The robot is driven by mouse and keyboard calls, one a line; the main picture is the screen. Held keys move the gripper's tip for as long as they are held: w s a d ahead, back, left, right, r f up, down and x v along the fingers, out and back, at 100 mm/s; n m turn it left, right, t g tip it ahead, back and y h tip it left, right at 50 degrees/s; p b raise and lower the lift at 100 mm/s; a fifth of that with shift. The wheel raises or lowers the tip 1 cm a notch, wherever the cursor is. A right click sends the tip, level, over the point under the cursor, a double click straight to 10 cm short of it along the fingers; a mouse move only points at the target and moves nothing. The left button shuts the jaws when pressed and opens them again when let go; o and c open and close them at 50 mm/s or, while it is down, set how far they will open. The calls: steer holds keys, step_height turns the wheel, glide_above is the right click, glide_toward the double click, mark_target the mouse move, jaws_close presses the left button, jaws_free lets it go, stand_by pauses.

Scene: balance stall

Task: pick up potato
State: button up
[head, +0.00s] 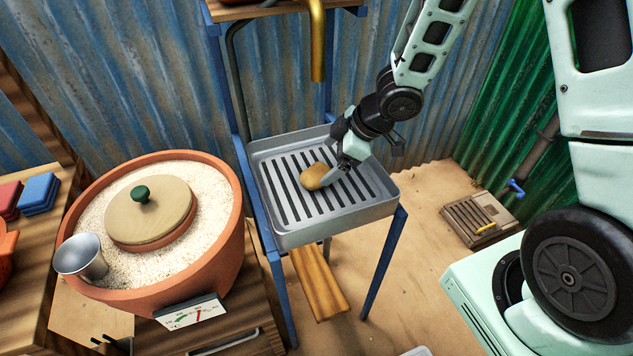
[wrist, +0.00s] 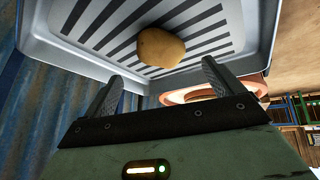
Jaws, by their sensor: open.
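The potato (head: 314,176) is tan and roundish and lies on the slatted metal tray (head: 325,234) of the blue-legged stand. My gripper (head: 336,176) is at the potato's right side in the head view, low over the tray. In the wrist view the potato (wrist: 161,48) lies ahead of my gripper (wrist: 163,80), whose two fingers are spread apart with nothing between them. The potato is a little beyond the fingertips and roughly centred between them. I cannot tell whether a finger touches it.
The tray's raised rim surrounds the potato. A large clay pot (head: 219,249) with pale grains, a lid (head: 150,208) and a metal cup (head: 82,257) stands left. A brass spout (head: 316,45) hangs above the tray's back. Corrugated walls (head: 130,80) close the back.

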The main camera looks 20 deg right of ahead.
mark_target(320, 170)
steer(key=shift+s+b+x, duration=0.1)
steer(key=shift+b+x, duration=0.35)
steer(key=shift+x, duration=1.05)
steer(key=shift+s+b+x, duration=0.15)
steer(key=shift+b+x, duration=0.25)
steer(key=shift+x, duration=1.05)
steer(key=shift+d+f, duration=0.1)
steer(key=shift+f, duration=0.05)
steer(key=c, duration=1.2)
step_height(320, 170, up, 7)
steer(key=p, duration=0.3)
steer(key=s+d+p, duration=0.2)
steer(key=s+d, duration=0.1)
steer(key=d, duration=0.1)
steer(key=s+d+p, duration=0.2)
steer(key=s+d, duration=0.2)
steer(key=d, duration=0.1)
steer(key=s+d+p, duration=0.2)
steer(key=s+d, duration=0.2)
steer(key=shift+s+d+r, duration=0.15)
steer(key=shift+d+r, duration=0.05)
steer(key=shift+d, duration=0.1)
